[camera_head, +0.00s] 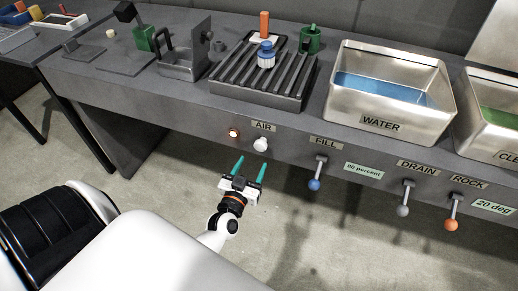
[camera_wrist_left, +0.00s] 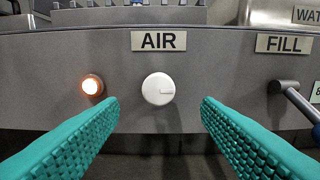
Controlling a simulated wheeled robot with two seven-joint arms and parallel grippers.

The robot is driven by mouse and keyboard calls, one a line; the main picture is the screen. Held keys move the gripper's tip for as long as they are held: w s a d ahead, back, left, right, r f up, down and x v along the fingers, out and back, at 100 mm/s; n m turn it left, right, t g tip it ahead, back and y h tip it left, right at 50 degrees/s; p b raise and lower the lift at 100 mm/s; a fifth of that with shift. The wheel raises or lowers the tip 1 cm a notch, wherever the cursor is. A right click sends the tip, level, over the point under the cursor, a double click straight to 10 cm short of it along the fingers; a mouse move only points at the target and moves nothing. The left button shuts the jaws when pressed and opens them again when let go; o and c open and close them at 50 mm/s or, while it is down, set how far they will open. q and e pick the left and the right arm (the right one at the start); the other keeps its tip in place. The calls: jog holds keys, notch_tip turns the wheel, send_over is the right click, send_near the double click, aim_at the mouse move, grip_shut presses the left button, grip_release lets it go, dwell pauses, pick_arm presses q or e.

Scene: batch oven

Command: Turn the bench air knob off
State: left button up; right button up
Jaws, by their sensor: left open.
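The white round air knob (camera_head: 261,145) sits on the bench's front panel under the AIR label (camera_head: 264,126). In the left wrist view the knob (camera_wrist_left: 158,89) faces me, with a short dark mark pointing right. A round lamp (camera_wrist_left: 92,85) left of it glows orange-white; it also shows in the head view (camera_head: 233,133). My left gripper (camera_head: 250,169) is open and empty, in front of and a little below the knob. In the wrist view its teal fingers (camera_wrist_left: 160,112) stand either side of the knob, apart from it. My right gripper is not in view.
The FILL lever (camera_head: 314,183) with a blue ball hangs right of the knob. Levers with grey (camera_head: 403,210) and orange (camera_head: 451,224) balls hang further right. The WATER tank (camera_head: 388,112) and a slatted rack (camera_head: 262,95) stand on the bench. Floor below the panel is clear.

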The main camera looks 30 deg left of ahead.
aim_at(259, 148)
pick_arm(q)
jog(key=x, duration=0.6)
jog(key=shift+a, duration=0.1)
jog(key=shift+w, duration=0.55)
jog(key=shift+a, duration=0.1)
jog(key=c, duration=1)
jog(key=shift+o, duration=0.2)
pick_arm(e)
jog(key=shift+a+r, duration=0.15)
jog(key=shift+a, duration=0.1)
